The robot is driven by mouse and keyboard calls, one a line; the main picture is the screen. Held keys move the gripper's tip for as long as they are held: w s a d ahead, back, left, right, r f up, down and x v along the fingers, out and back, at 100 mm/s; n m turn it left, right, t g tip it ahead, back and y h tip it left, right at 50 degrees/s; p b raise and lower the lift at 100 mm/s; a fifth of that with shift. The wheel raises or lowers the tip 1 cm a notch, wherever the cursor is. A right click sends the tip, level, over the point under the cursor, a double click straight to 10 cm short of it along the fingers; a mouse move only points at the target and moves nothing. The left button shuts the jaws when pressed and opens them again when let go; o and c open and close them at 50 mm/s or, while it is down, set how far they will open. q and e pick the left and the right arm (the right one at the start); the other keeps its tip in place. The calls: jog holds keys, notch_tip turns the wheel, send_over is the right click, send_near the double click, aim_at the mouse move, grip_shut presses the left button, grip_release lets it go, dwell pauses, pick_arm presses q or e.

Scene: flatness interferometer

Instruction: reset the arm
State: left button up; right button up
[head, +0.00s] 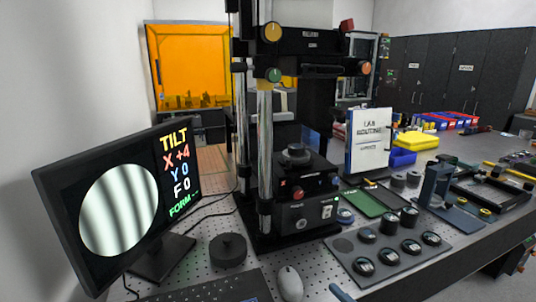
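The interferometer (263,110) stands upright on the perforated bench, a black frame with two silver columns, coloured knobs and a dark stage (292,165) with a round black part on it. The monitor (113,200) at the left shows vertical grey stripes in a disc and the text TILT, X +4, Y 0, F 0, FORM --. Neither of my grippers shows clearly in the head view. A small blue-grey piece (340,292) at the bottom edge is cut off, and I cannot tell what it is.
A dark tray (366,276) with several round parts lies right of the instrument. A keyboard (235,288), mouse (290,282) and round black weight (228,249) are in front. A white LAB ROUTINE sign (368,143), green mat (366,201) and yellow bin (416,140) stand behind the tray.

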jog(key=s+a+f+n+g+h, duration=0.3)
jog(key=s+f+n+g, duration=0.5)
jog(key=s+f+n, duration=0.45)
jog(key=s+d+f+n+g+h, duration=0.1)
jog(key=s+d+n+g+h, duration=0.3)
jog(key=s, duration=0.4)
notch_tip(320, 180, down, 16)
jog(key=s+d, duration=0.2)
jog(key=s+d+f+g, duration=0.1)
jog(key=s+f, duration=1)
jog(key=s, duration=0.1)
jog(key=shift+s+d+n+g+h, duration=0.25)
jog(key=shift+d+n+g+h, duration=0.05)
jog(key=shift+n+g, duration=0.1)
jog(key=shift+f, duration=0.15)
